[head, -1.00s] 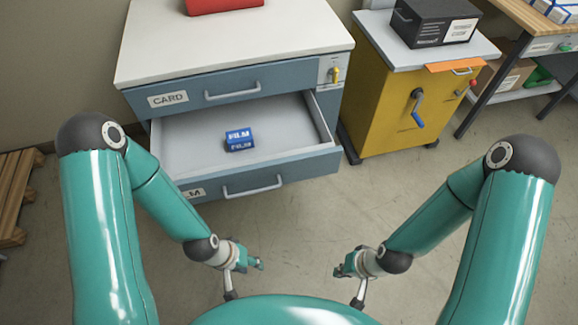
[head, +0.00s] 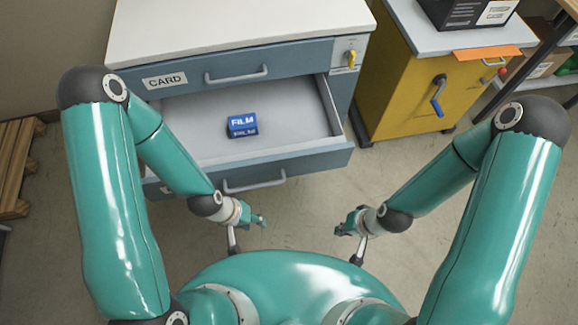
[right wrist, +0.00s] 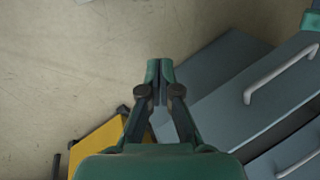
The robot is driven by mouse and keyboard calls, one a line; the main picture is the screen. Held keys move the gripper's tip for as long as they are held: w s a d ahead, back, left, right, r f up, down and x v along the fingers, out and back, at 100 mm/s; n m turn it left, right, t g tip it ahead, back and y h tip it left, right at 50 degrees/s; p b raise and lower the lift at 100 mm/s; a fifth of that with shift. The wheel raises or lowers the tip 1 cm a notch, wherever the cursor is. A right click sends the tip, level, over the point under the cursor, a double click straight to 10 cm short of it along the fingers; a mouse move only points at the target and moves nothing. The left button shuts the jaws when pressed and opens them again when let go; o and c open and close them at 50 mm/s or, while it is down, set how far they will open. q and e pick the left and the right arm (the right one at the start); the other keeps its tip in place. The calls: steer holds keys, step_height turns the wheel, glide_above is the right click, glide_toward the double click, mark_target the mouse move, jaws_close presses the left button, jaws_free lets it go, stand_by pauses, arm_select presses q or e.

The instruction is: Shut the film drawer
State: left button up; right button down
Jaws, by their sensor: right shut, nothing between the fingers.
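The film drawer (head: 318,160) stands pulled out from the grey-blue cabinet in the head view, with a bar handle (head: 254,184) on its front. A blue box marked FILM (head: 242,125) lies inside it. The left part of the drawer front is hidden behind my left arm. My left gripper (head: 262,221) is in front of the drawer, apart from it; its finger gap is too small to make out. My right gripper (head: 340,231) is in front and to the right of the handle, apart from the drawer. In the right wrist view its fingers (right wrist: 160,68) are together and empty.
The CARD drawer (head: 215,68) above is shut, with a yellow key switch (head: 351,60) beside it. A yellow cabinet (head: 400,95) with a blue-handled crank (head: 438,98) stands to the right. A wooden pallet (head: 18,165) lies at the left. The floor before the drawer is clear.

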step_height(320, 180, down, 6)
steer(key=d+m+g+b, duration=0.1)
steer(key=d+m+b, duration=0.1)
steer(key=m+b, duration=0.8)
steer(key=m+t+y+b, duration=0.9)
steer(key=m+y+b, duration=0.3)
steer(key=m+b, duration=1.5)
glide_toward(279, 162)
steer(key=s+a+m+p, duration=0.2)
steer(key=m+p, duration=0.1)
steer(key=w+a+b, duration=0.2)
steer(key=w+a, duration=0.1)
steer(key=shift+w+a, duration=0.1)
steer(key=shift+w, duration=0.2)
steer(key=shift+w+a, duration=0.2)
steer(key=shift+w, duration=0.4)
